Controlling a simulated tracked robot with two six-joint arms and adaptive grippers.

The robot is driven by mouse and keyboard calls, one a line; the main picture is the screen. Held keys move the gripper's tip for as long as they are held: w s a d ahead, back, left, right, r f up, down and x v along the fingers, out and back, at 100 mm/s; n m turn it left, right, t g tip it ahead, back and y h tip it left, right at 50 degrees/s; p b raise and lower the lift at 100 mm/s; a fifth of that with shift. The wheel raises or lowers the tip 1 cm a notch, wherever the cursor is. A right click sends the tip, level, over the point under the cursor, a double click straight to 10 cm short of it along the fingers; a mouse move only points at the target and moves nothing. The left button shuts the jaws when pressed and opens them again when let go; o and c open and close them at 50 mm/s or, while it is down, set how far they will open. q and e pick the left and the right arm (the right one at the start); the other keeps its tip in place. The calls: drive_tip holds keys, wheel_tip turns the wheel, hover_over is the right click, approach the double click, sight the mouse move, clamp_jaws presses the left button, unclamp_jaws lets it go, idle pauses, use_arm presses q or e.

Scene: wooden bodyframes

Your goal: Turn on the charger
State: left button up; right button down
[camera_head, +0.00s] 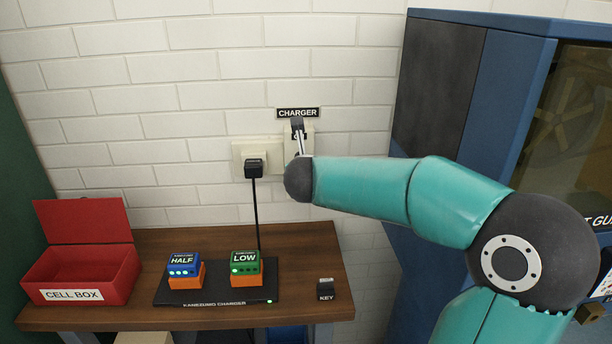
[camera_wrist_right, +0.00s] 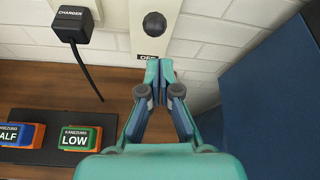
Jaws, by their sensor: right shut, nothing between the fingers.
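The wall switch plate (camera_head: 309,130) is under the CHARGER sign (camera_head: 297,113). Its dark lever knob (camera_head: 297,124) also shows in the right wrist view (camera_wrist_right: 154,25), above a small dark label (camera_wrist_right: 150,57) that the fingertips partly cover. My right gripper (camera_wrist_right: 158,68) is shut and empty, its tips just below the knob; contact with the plate cannot be told. The black charger (camera_head: 217,298) lies on the bench with a green light at its right front. It holds a blue HALF cell (camera_head: 183,264) and a green LOW cell (camera_head: 245,262). My left gripper is out of view.
A black plug (camera_head: 254,167) sits in a wall socket left of the switch, its cord hanging to the bench (camera_head: 130,322). An open red cell box (camera_head: 84,270) stands at left, a KEY piece (camera_head: 326,288) at right. A blue cabinet (camera_head: 480,100) stands right of the switch.

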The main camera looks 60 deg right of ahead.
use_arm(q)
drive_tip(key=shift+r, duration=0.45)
use_arm(e)
drive_tip(key=shift+s+a+r, duration=0.15)
drive_tip(key=shift+a+r, duration=0.15)
drive_tip(key=shift+r, duration=0.35)
drive_tip(key=shift+s+a+r, duration=0.15)
drive_tip(key=shift+a+r, duration=0.1)
drive_tip(key=shift+r, duration=0.45)
drive_tip(key=shift+s+a+r, duration=0.15)
drive_tip(key=shift+a+r, duration=0.15)
drive_tip(key=shift+r, duration=0.35)
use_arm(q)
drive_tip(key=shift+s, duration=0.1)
use_arm(e)
drive_tip(key=shift+f, duration=0.1)
